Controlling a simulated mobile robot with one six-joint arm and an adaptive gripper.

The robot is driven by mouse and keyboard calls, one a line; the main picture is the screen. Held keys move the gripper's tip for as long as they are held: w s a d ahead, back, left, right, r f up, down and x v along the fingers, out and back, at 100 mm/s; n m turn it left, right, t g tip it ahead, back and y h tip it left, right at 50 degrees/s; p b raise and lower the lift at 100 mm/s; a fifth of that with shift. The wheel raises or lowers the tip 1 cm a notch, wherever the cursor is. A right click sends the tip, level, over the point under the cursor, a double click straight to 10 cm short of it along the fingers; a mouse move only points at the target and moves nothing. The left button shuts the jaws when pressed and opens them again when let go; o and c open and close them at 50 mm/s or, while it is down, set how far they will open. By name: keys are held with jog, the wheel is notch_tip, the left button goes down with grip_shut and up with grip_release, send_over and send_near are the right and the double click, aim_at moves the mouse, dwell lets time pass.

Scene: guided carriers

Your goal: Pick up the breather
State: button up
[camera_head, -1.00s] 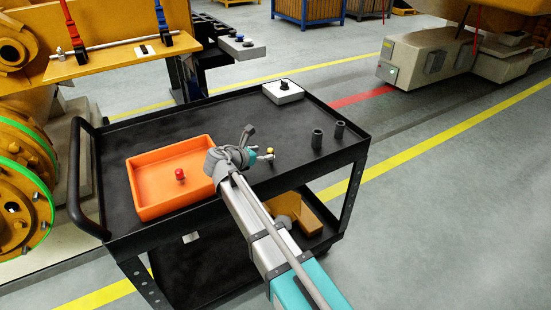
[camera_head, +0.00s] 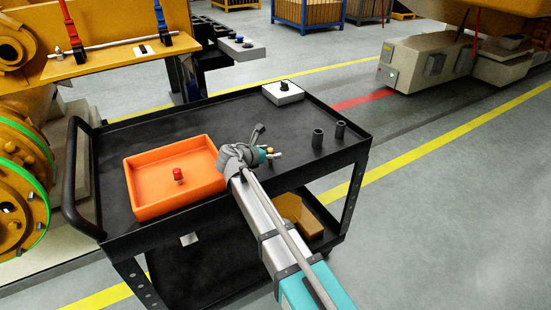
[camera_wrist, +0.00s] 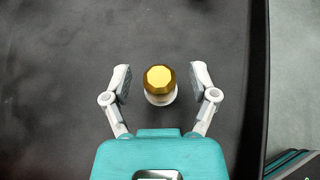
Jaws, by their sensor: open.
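A small piece with a gold hexagonal top and a pale round base, which I take to be the breather (camera_wrist: 160,82), stands on the black cart top. In the wrist view it is between the two fingers of my gripper (camera_wrist: 160,84), with a gap on each side. The fingers are open and do not touch it. In the head view my gripper (camera_head: 273,154) is low over the cart, and the gold top of the breather (camera_head: 270,150) shows beside it, partly hidden.
An orange tray (camera_head: 142,205) with a red-topped piece (camera_head: 178,175) lies to the left on the cart. Two dark cylinders (camera_head: 317,138) stand to the right. A pale box with a black knob (camera_head: 284,93) is at the back. The cart's raised rim (camera_wrist: 256,70) runs along the right.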

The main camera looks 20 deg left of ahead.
dwell(0.5)
grip_shut()
